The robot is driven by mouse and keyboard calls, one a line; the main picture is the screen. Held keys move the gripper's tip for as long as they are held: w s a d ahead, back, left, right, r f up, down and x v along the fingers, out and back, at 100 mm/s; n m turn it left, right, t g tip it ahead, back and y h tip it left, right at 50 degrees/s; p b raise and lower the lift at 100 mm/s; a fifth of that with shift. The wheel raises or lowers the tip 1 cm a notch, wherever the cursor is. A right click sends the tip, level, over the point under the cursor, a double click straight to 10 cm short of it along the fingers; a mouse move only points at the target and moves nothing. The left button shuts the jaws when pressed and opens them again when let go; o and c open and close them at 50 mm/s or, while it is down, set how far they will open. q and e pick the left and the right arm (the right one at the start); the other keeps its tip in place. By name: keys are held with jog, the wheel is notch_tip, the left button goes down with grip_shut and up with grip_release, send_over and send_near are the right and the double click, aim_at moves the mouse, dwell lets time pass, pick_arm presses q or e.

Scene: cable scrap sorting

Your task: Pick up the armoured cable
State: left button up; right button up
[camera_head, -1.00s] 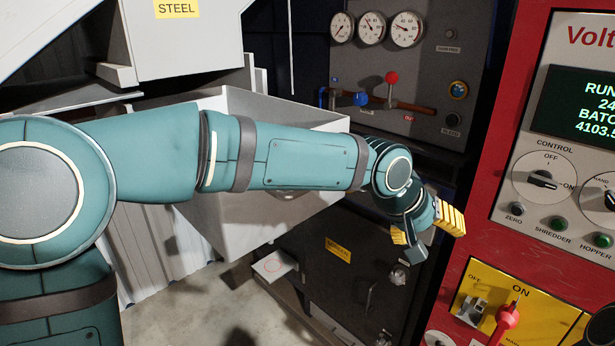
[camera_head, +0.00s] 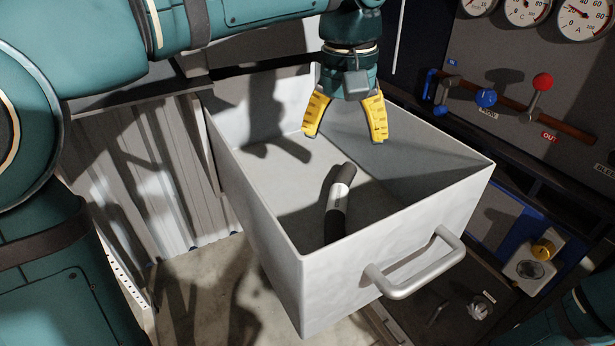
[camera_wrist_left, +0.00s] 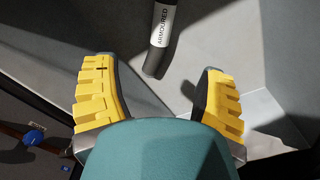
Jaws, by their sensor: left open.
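The armoured cable (camera_head: 337,203) is a short, dark, slightly bent piece with a pale label band. It lies in the light grey bin (camera_head: 262,221), its near end partly hidden behind the bin's front wall. In the left wrist view the cable (camera_wrist_left: 160,38) shows the word ARMOURED on its label, and one end lies ahead of and between the fingers. My left gripper (camera_head: 346,138) has yellow fingers spread wide and empty. It points down over the bin, above and beyond the cable's far end, not touching it. My right gripper is not in view.
The bin's walls surround the cable, and a metal handle (camera_head: 420,276) sticks out from its front. A dark panel with gauges, a blue knob (camera_head: 486,98) and a red knob (camera_head: 543,82) stands at the right. Corrugated sheet (camera_head: 125,170) is at the left.

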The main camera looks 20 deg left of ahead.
aim_at(338, 196)
pick_arm(q)
jog(key=f, duration=0.2)
jog(key=f+b, duration=0.1)
jog(key=f, duration=0.5)
jog(key=shift+s+a+b, duration=0.25)
jog(key=shift+b, duration=0.1)
jog(key=shift+d+f+b, duration=0.15)
jog(key=shift+f+b, duration=0.15)
jog(key=shift+f, duration=1.2)
jog(key=shift+d+f+b, duration=0.1)
jog(key=shift+f+b, duration=0.15)
jog(key=shift+f, duration=1.2)
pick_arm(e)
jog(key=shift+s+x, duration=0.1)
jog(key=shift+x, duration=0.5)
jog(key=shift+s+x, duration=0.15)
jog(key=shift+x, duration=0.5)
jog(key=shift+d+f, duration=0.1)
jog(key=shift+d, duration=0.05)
pick_arm(q)
grip_shut()
